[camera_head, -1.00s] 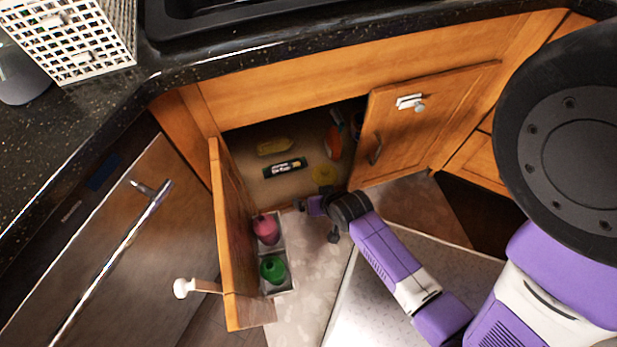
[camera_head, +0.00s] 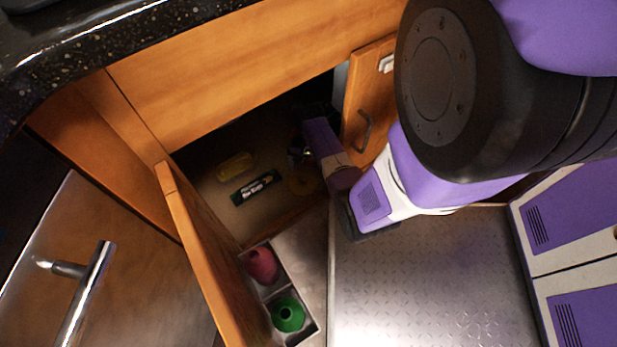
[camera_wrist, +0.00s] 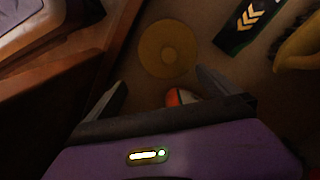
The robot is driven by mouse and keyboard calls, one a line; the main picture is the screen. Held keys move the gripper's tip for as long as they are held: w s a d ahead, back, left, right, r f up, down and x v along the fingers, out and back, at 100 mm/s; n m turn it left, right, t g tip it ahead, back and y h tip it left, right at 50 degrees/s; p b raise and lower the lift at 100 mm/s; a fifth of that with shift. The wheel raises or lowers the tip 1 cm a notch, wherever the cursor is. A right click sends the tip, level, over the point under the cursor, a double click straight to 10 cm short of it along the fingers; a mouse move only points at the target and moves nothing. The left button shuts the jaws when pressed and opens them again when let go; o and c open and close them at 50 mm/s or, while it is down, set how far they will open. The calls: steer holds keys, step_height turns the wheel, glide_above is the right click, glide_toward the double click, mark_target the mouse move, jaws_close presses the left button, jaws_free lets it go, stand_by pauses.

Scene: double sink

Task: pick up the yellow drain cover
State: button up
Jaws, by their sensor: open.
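The yellow drain cover (camera_wrist: 150,52) is a flat round disc with a raised centre, lying on the cabinet floor. In the wrist view it is beyond my open gripper (camera_wrist: 160,92), slightly left of the line between the fingers and apart from them. In the head view the drain cover (camera_head: 303,181) shows partly, beside my forearm near the cabinet's front edge. My gripper (camera_head: 298,153) reaches inside the dark cabinet there, hard to make out. Nothing shows between the fingers except an orange and white object (camera_wrist: 182,97) lying below or behind them.
A black-green box (camera_head: 256,187) and a yellow item (camera_head: 236,166) lie left of the drain cover. The open left door (camera_head: 205,260) carries a rack with a red bottle (camera_head: 262,264) and a green bottle (camera_head: 288,314). The right door (camera_head: 372,110) stands close to my arm.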

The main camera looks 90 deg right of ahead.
mark_target(310, 177)
step_height(310, 177, down, 5)
steer(key=b, duration=0.3)
steer(key=shift+d+f+b, duration=0.1)
steer(key=shift+f+b, duration=0.05)
steer(key=shift+b, duration=0.25)
jaws_close()
steer(key=shift+a, duration=0.2)
stand_by(0.8)
